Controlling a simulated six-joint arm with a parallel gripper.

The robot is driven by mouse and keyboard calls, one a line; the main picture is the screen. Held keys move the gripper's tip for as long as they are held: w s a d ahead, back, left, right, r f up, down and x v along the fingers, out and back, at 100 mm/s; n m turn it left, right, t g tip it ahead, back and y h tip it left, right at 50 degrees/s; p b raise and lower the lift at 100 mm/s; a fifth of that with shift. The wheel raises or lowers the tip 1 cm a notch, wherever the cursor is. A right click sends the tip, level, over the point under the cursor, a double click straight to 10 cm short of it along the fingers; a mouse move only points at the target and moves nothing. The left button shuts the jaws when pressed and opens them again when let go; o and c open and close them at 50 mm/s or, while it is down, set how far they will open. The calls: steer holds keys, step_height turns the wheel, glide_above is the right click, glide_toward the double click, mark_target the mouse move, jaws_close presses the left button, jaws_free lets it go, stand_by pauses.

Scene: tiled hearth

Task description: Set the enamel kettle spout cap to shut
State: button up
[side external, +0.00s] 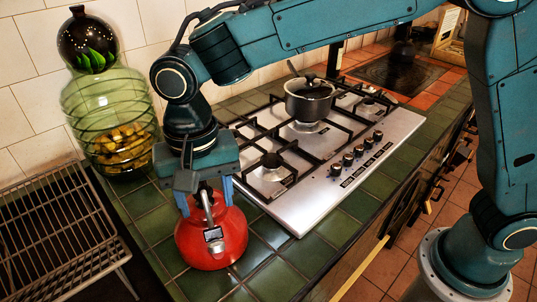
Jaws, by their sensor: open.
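The red enamel kettle (211,240) stands on the green tiled counter at the lower left of the side external view. A small metal piece (214,235), which looks like the spout cap, shows on its near side; I cannot tell whether it is open or shut. My gripper (207,204) points down right over the kettle, with its two fingers apart on either side of the kettle's upright grey handle part (206,200). The fingertips reach close to the kettle's top; contact cannot be told.
A green glass jar (110,115) with a dark round vase (88,42) stands behind left. A wire rack (60,235) is at far left. Green tiles (275,262) in front are clear.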

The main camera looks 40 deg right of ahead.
mark_target(213, 229)
step_height(213, 229, down, 7)
steer(key=shift+f, duration=0.15)
stand_by(0.4)
steer(key=c, duration=1)
